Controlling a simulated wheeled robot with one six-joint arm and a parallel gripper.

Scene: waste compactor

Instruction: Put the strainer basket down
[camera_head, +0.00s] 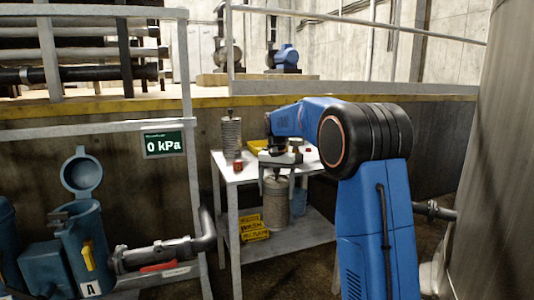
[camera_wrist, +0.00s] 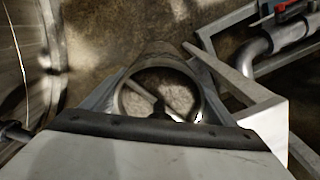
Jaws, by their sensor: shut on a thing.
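My gripper (camera_head: 278,161) is at the front of the white table (camera_head: 234,172), its jaws below the blue wrist. It is shut on a grey cylindrical strainer basket (camera_head: 276,203), which shows below the jaws, in front of the table. In the wrist view the basket's round rim (camera_wrist: 122,98) lies between the fingers, with a dark handle part at its middle. I cannot tell whether the basket's bottom touches the lower shelf. A second, similar grey basket (camera_head: 231,136) stands upright on the left of the tabletop.
A yellow tray (camera_head: 257,145) and small red items (camera_head: 238,165) are on the tabletop. A yellow box marked WASH (camera_head: 253,229) is on the lower shelf (camera_head: 285,240). A blue housing with an open round lid (camera_head: 82,173) stands left. A large metal cylinder (camera_head: 498,170) bounds the right.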

